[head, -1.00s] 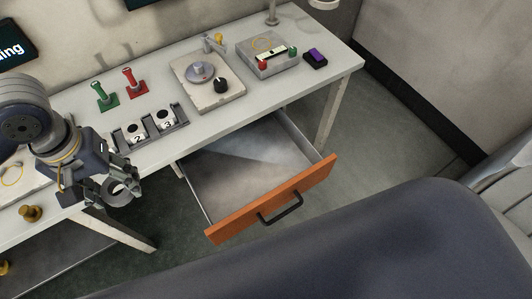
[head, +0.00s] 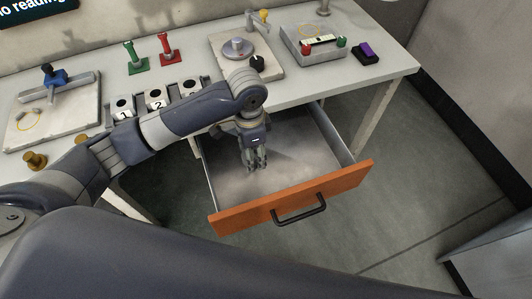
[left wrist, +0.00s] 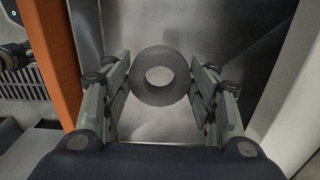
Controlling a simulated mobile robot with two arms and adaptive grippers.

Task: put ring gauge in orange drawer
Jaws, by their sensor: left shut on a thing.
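The orange drawer (head: 290,198) stands pulled out below the bench, its grey inside floor bare around my gripper. My left gripper (head: 256,168) points down into the open drawer, between its side walls. In the left wrist view the gripper (left wrist: 162,88) is shut on the ring gauge (left wrist: 160,98), a dark grey ring with a round hole, held between the two fingers over the drawer floor. The gauge cannot be made out in the head view. The orange front (left wrist: 54,60) also shows in the left wrist view. My right gripper is not in view.
On the bench (head: 392,72) stand numbered blocks (head: 156,100), green (head: 135,58) and red (head: 170,50) handled pieces, a plate with a dial (head: 240,48), a grey box (head: 314,46) and a purple-topped block (head: 366,52). Floor right of the drawer is clear.

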